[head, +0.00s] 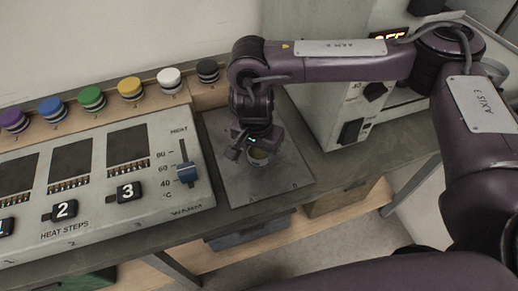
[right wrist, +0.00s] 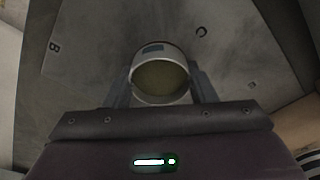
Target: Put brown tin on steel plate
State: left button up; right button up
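The steel plate (head: 231,185) is a grey square sheet on the bench, right of the heat panel. It also fills much of the right wrist view (right wrist: 90,75), with letters near its corners. My right gripper (head: 250,151) points down over the plate. Between its fingers (right wrist: 160,92) is a small round tin (right wrist: 160,58) with a pale wall and an olive-brown round face, taken as the brown tin. The fingers lie against both its sides. The tin shows partly below the gripper in the head view (head: 259,157). I cannot tell whether it touches the plate. My left gripper is out of view.
A heat panel (head: 150,200) with numbered buttons and a blue slider stands left of the plate. Several colour-topped round pieces (head: 130,88) line a wooden rack behind. A pale machine (head: 335,110) stands close at the right. The plate's front part is clear.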

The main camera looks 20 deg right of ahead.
aim_at(257, 158)
jog(key=o, duration=0.4)
jog(key=shift+r+p, duration=0.3)
notch_tip(257, 158, up, 12)
jog(key=s+a+p, duration=0.1)
jog(key=shift+f, duration=0.2)
dwell(0.3)
